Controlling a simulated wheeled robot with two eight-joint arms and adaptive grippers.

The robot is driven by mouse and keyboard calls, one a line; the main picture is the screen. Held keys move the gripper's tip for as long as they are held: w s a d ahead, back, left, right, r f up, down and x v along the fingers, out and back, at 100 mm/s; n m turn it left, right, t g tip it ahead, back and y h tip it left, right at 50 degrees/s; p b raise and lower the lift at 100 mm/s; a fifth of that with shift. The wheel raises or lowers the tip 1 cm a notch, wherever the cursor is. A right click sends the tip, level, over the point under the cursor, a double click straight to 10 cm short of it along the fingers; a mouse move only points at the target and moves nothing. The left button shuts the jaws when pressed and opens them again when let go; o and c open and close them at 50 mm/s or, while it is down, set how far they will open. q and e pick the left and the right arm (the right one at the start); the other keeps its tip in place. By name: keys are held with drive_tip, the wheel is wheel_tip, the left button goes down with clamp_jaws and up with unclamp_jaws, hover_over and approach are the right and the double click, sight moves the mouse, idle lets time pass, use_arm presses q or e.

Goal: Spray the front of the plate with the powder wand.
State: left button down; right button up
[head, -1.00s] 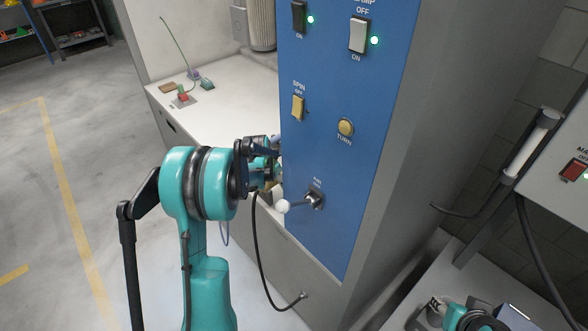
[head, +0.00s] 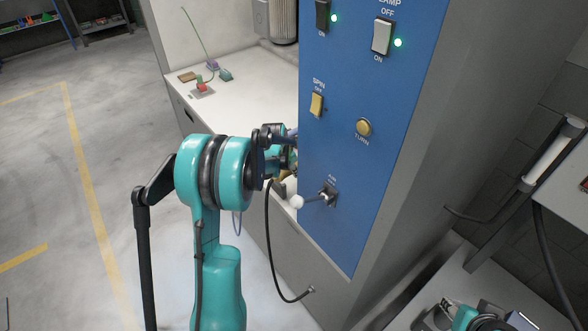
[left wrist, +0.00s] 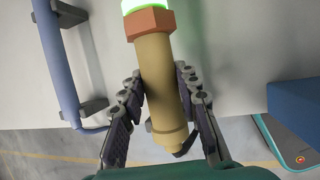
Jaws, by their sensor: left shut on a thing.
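My left gripper (left wrist: 158,82) is shut on the powder wand (left wrist: 162,105) in the left wrist view. The wand has a tan barrel, a copper-brown hexagonal collar and a bright green-lit end at the top edge. In the head view my left arm reaches past the left edge of the blue control panel, and its gripper and the wand are mostly hidden there. I cannot make out the plate in either view.
The blue panel (head: 350,225) carries switches, a yellow TURN button (head: 363,127) and a white-knobbed lever (head: 297,202) close to my left arm. A black hose (head: 271,250) hangs below. A blue bar handle (left wrist: 60,65) is left of the wand. Open floor (head: 60,200) lies left.

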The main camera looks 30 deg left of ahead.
use_arm(q)
wheel_tip(320, 180, up, 9)
drive_tip(key=p, duration=0.2)
drive_tip(key=shift+f+p, duration=0.1)
drive_tip(key=shift+p, duration=0.25)
wheel_tip(320, 180, up, 5)
drive_tip(key=p, duration=0.3)
drive_tip(key=shift+f, duration=0.2)
